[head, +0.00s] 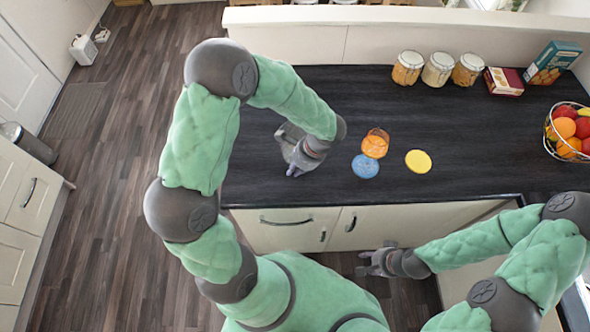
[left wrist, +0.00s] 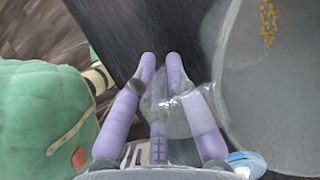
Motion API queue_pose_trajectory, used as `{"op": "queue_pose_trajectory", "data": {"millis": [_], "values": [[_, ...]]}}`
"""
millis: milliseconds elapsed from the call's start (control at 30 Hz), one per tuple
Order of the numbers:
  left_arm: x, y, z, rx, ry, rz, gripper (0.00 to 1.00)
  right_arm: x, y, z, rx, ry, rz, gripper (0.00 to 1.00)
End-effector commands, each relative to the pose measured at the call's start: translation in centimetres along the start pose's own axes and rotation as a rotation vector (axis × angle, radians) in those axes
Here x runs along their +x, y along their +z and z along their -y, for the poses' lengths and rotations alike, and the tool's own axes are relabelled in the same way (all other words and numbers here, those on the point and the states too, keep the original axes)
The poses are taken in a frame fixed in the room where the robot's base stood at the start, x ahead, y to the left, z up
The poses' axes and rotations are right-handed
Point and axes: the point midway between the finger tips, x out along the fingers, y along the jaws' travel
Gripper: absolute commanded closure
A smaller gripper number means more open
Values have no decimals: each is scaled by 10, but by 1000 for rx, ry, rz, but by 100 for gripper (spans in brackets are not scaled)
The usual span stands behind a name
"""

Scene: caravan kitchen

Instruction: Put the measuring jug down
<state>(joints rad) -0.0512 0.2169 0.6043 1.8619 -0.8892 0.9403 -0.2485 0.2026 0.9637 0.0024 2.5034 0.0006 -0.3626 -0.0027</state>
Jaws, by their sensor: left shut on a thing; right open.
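The measuring jug (head: 287,137) is clear grey and mostly hidden behind my left gripper in the head view. My left gripper (head: 294,168) is over the dark worktop, left of the coasters, and is shut on the jug. In the left wrist view the jug (left wrist: 275,85) fills the right side, with orange marks on its wall. The fingers of my left gripper (left wrist: 160,60) are around its clear handle (left wrist: 183,115). I cannot tell whether the jug's base touches the worktop. My right gripper (head: 368,262) is open and empty, low in front of the cabinets.
Jars (head: 437,69), boxes (head: 552,63) and a fruit basket (head: 567,132) stand farther back and right. The worktop behind the jug is clear.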

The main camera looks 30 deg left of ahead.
Motion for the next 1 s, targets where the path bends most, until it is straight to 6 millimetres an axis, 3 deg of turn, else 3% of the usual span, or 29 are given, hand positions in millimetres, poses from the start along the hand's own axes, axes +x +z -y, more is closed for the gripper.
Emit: {"op": "queue_pose_trajectory", "data": {"millis": [467, 500, 567, 1000], "values": [[12, -5, 0, -2, -2, -1, 100, 5, 0, -2, 0, 0, 0, 60], [11, -5, 0, -1, -2, -1, 74, 4, 0, -2, 0, 0, 0, 60], [10, -5, 0, -1, -1, -1, 61, 4, 0, -1, 0, 0, 0, 60], [3, -3, 1, -2, -3, -2, 61, 0, 0, 0, 0, 0, 0, 60]]}}
